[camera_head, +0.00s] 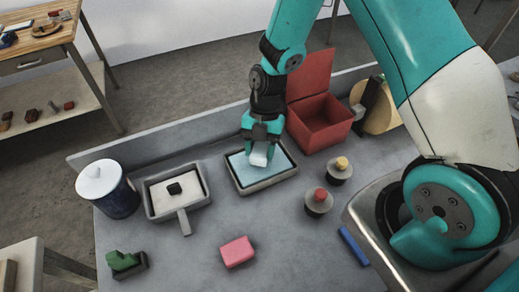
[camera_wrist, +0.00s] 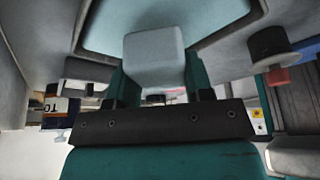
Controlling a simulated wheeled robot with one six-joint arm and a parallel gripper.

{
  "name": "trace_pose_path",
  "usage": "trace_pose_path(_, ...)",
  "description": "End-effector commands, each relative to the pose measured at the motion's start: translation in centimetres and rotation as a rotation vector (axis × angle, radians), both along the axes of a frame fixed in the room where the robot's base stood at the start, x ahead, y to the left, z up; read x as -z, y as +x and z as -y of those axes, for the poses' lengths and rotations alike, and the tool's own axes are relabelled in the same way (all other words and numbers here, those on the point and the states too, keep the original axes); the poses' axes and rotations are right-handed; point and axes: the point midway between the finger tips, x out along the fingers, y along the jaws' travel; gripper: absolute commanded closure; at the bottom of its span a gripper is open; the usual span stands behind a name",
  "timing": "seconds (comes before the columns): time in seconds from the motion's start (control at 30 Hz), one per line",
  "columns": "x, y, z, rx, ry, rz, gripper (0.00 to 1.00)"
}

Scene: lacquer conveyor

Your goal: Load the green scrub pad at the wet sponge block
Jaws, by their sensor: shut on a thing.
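My gripper (camera_head: 260,150) points down over a shallow grey tray (camera_head: 268,184) with a pale blue flat pad (camera_head: 240,165) in it. The gripper is shut on a small whitish block (camera_head: 259,160), which is low over the pad or touching it; I cannot tell which. In the wrist view the pale block (camera_wrist: 153,60) sits between the fingers, with the blue surface (camera_wrist: 112,25) behind it. A green piece (camera_head: 122,261) stands in a dark holder (camera_head: 132,273) at the front left. I cannot tell which piece is the wet sponge block.
A pink block (camera_head: 237,252) lies at the front middle. A handled tray (camera_head: 185,222) with a black knob and a white-lidded dark jar (camera_head: 118,198) are left. An open red box (camera_head: 320,125) is behind right. Two knobbed grey pieces (camera_head: 318,204) (camera_head: 340,172) stand right of the blue pad.

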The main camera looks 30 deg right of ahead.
Motion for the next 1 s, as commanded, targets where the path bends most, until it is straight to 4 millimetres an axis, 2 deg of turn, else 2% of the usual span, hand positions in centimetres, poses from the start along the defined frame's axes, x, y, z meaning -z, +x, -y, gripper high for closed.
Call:
trace_pose_path(0.03, -0.8, 0.0, 0.0, 0.000, 0.000, 0.000, 0.72)
trace_pose_path(0.5, -4.7, 0.0, 0.0, 0.001, 0.001, 0.002, 0.72)
trace_pose_path(1.0, -4.9, 0.0, 0.0, 0.000, 0.001, 0.001, 0.72)
